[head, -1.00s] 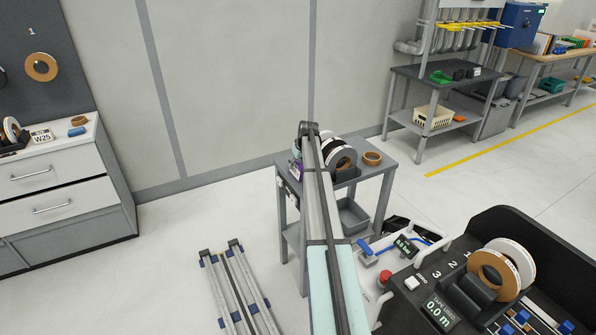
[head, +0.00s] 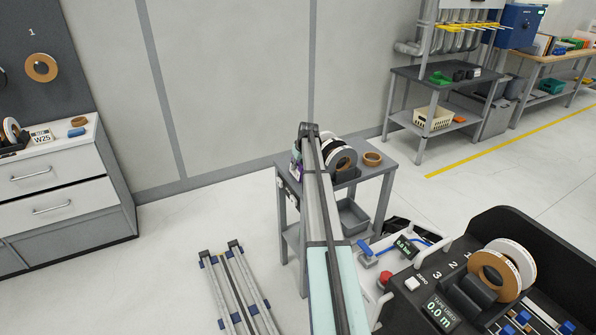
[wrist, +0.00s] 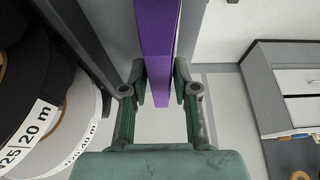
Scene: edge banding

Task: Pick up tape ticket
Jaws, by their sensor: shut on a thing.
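In the wrist view a purple tape ticket (wrist: 159,45) stands between the two fingers of my gripper (wrist: 160,88). The fingers are shut on it from left and right. It shows as a narrow purple strip, so any print on it is hidden. In the head view a small purple patch (head: 298,170) shows left of my arm, over the grey cart (head: 375,182). My gripper is mostly hidden behind my arm there.
Tape rolls (head: 340,156) stand in a dark holder on the cart, beside a brown roll (head: 372,158). In the wrist view, large labelled rolls (wrist: 60,120) are close at left. A drawer cabinet (head: 60,190) stands far left. Open floor lies between.

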